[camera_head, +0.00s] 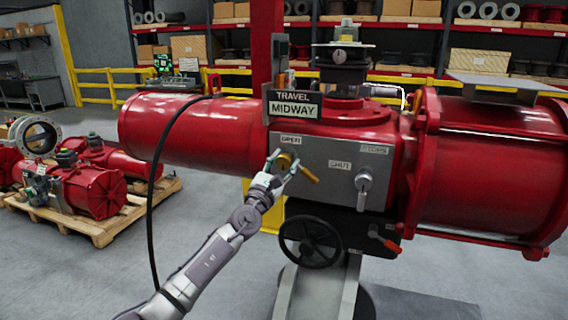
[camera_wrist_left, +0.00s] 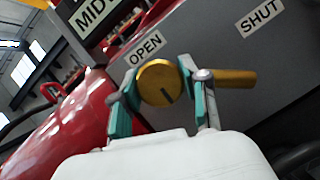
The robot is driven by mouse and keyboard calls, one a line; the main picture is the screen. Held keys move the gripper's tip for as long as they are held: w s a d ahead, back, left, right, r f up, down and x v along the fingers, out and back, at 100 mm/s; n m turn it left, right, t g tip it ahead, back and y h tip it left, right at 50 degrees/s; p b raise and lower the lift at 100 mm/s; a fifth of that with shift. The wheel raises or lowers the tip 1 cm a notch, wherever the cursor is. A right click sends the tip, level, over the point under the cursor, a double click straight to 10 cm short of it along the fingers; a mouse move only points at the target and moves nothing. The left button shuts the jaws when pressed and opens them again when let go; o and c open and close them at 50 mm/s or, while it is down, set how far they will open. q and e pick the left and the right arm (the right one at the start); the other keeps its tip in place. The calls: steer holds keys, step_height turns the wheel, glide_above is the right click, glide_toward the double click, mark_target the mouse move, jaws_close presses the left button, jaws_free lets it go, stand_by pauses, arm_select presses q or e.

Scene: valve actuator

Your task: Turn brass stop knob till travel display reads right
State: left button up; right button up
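The round brass stop knob (camera_head: 284,162) sits by the OPEN label on the grey panel of the red actuator. In the left wrist view the knob (camera_wrist_left: 158,84) shows a dark pointer line slanting down and right. My left gripper (camera_head: 283,168) has its teal-padded fingers on either side of the knob; in the wrist view the fingers (camera_wrist_left: 160,90) appear to meet its edges. The travel display (camera_head: 294,109) reads MIDWAY. A brass bar (camera_wrist_left: 234,78) sticks out right of the knob, behind the right finger. My right gripper is out of view.
A black handwheel (camera_head: 310,242) and a red-handled lever (camera_head: 384,240) are below the panel. A black cable (camera_head: 152,190) hangs left of my arm. Red actuators lie on a pallet (camera_head: 100,228) at left.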

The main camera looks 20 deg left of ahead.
arm_select(q)
steer(key=c, duration=0.3)
steer(key=shift+n, duration=0.3)
steer(key=n+y, duration=0.1)
steer(key=n, duration=0.1)
steer(key=n+y, duration=0.2)
steer(key=n, duration=0.1)
steer(key=shift+d+t, duration=0.1)
steer(key=shift+t, duration=0.2)
steer(key=n+y, duration=0.1)
steer(key=n, duration=0.2)
steer(key=n+y, duration=0.2)
steer(key=n, duration=0.2)
steer(key=shift+y, duration=0.3)
steer(key=n+g+y, duration=0.1)
steer(key=n, duration=0.2)
steer(key=n+y, duration=0.1)
steer(key=n, duration=0.2)
steer(key=shift+g+y, duration=0.4)
steer(key=n+g, duration=0.1)
steer(key=n, duration=0.2)
steer(key=n+g+y, duration=0.1)
steer(key=n, duration=0.2)
steer(key=shift+n, duration=0.3)
steer(key=n+g+p, duration=0.2)
steer(key=n, duration=0.3)
steer(key=shift+f, duration=0.1)
